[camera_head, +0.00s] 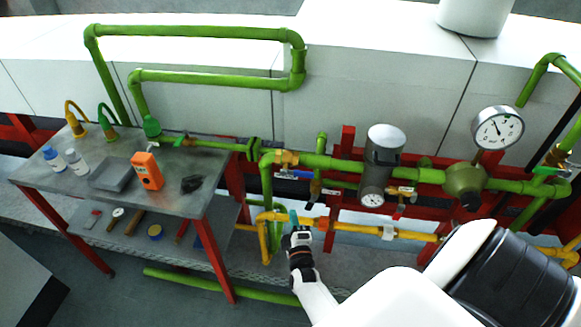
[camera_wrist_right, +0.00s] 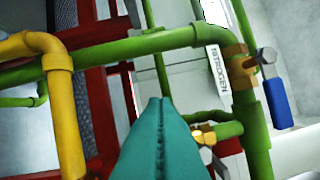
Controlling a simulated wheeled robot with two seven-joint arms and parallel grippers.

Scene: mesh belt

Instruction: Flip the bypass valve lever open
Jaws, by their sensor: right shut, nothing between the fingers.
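In the right wrist view the teal fingers (camera_wrist_right: 161,105) are pressed together. There the blue lever (camera_wrist_right: 279,104) hangs from a brass valve (camera_wrist_right: 240,68) on the green pipe, apart from the fingers. A second brass valve (camera_wrist_right: 203,134) is partly hidden near the fingers. A red lever (camera_head: 398,212) hangs right of the grey cylinder. No label shows which lever is the bypass. My left gripper is out of view.
Yellow pipe (camera_head: 345,227) and green pipe (camera_head: 340,163) run across red frame posts. A pressure gauge (camera_head: 497,128) and grey cylinder (camera_head: 382,160) stand at right. A metal table (camera_head: 120,190) with an orange device (camera_head: 147,170) stands at left.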

